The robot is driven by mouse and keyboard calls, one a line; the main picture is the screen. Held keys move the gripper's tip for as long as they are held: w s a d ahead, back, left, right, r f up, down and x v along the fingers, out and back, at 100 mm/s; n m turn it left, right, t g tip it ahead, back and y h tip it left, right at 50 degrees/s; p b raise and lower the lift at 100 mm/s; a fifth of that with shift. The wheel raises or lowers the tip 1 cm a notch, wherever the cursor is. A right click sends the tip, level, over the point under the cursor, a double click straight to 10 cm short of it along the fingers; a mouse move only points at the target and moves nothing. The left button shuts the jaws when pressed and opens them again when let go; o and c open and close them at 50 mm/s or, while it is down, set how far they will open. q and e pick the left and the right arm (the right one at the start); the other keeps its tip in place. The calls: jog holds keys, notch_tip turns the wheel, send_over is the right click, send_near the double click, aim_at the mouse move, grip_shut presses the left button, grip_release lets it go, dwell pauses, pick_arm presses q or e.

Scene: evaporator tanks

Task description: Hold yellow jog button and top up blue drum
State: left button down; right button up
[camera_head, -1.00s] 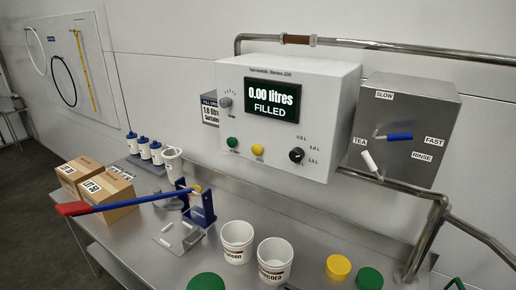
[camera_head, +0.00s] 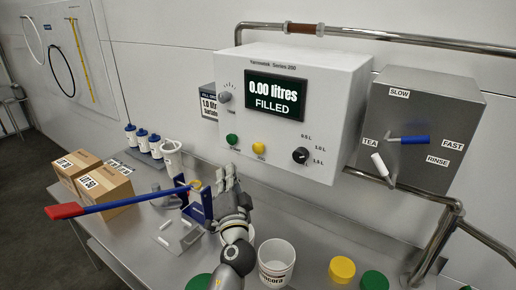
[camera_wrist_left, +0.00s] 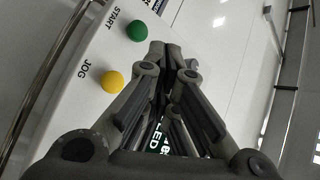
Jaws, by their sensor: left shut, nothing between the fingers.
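The yellow jog button (camera_head: 258,147) is on the front of the white filling machine (camera_head: 330,120), whose display reads 0.00 litres FILLED. In my left wrist view the yellow button (camera_wrist_left: 112,81) is labelled JOG and lies left of the fingers. My left gripper (camera_head: 226,174) is shut and empty, in front of and below the panel, apart from the button. Its closed fingers (camera_wrist_left: 168,50) point near the green START button (camera_wrist_left: 136,30). Several small white containers with blue lids (camera_head: 143,140) stand at the back left; I cannot tell whether one is the blue drum. My right gripper is out of view.
A blue lever with red handle (camera_head: 120,200) reaches left across the table. Two cardboard boxes (camera_head: 103,191) stand behind it. A white bucket (camera_head: 276,260), yellow lid (camera_head: 341,269) and green lid (camera_head: 374,281) are at the front. A grey box with levers (camera_head: 420,125) is at the right.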

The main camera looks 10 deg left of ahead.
aim_at(258, 148)
pick_arm(q)
jog(key=shift+s+r, duration=0.1)
jog(key=shift+r, duration=0.05)
jog(key=w+d+b, duration=0.3)
jog(key=w, duration=0.5)
jog(key=shift+w, duration=0.2)
dwell(0.4)
dwell(1.1)
jog(key=shift+w+d+b, duration=0.2)
jog(key=shift+w+b, duration=0.2)
jog(key=shift+b, duration=0.3)
